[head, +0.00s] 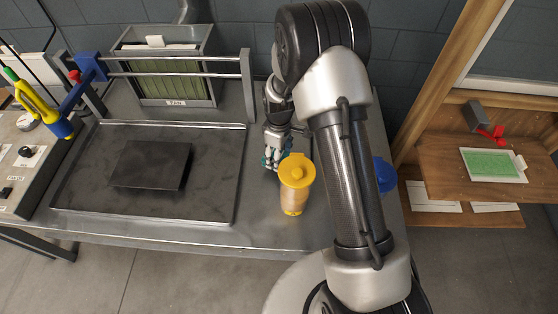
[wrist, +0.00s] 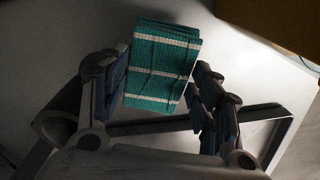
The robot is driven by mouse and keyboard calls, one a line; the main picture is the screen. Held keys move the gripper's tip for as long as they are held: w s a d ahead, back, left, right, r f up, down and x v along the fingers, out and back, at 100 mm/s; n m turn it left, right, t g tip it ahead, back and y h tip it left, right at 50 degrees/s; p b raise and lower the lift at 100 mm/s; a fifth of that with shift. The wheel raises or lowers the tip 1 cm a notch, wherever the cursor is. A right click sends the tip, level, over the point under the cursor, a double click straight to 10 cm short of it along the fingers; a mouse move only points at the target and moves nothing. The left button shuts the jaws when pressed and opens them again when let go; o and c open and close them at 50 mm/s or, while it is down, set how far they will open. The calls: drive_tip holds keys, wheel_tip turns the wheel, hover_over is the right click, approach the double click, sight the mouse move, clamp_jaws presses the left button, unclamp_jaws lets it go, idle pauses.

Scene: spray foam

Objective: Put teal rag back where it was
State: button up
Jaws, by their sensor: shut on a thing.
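The teal rag (wrist: 160,65) is folded, with pale stripes, and sits between the two fingers of my gripper (wrist: 155,95) in the wrist view. My gripper is shut on it. In the head view my gripper (head: 277,155) points down at the metal table (head: 240,232), behind the yellow-capped bottle. Only a little teal of the rag (head: 270,158) shows there between the fingers. I cannot tell whether the rag touches the table.
The bottle with the yellow cap (head: 295,185) stands close in front of my gripper. A dark tray (head: 85,190) holding a black slab (head: 152,165) lies to the left. A bin of green panels (head: 170,80) stands behind. A blue object (head: 385,175) is partly hidden by my arm.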

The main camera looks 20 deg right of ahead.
drive_tip(key=shift+f, duration=1.45)
drive_tip(key=shift+f+b, duration=0.15)
drive_tip(key=shift+b, duration=0.2)
drive_tip(key=o, duration=0.9)
drive_tip(key=shift+o, duration=0.2)
